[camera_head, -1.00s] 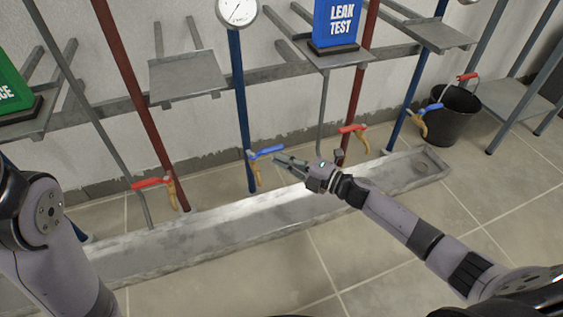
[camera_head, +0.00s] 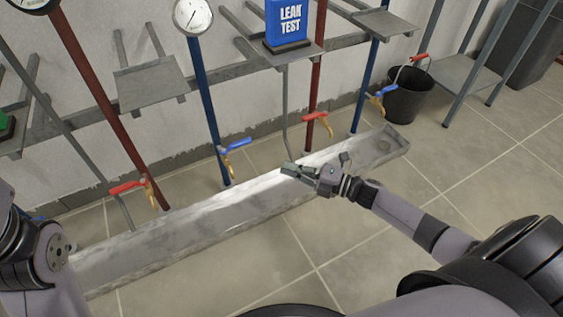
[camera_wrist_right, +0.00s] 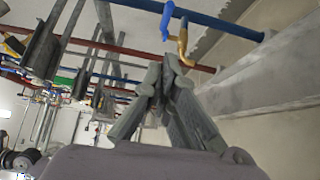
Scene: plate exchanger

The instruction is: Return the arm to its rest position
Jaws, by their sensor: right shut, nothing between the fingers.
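My right gripper (camera_head: 290,169) is shut and empty, held over the metal drain trough (camera_head: 180,234) in the head view. Its closed fingers (camera_wrist_right: 158,90) also show in the right wrist view. The gripper is apart from the blue-handled valve (camera_head: 234,145), which stands to its upper left on a blue pipe; a blue handle and brass body also show in the wrist view (camera_wrist_right: 182,42). My left arm shows at the left edge of the head view, but its gripper is out of view.
Red-handled valves stand at the left (camera_head: 128,187) and right (camera_head: 316,117) on red pipes. A black bucket (camera_head: 408,98) hangs or stands near another blue-handled valve. Floor tiles in front of the trough are clear.

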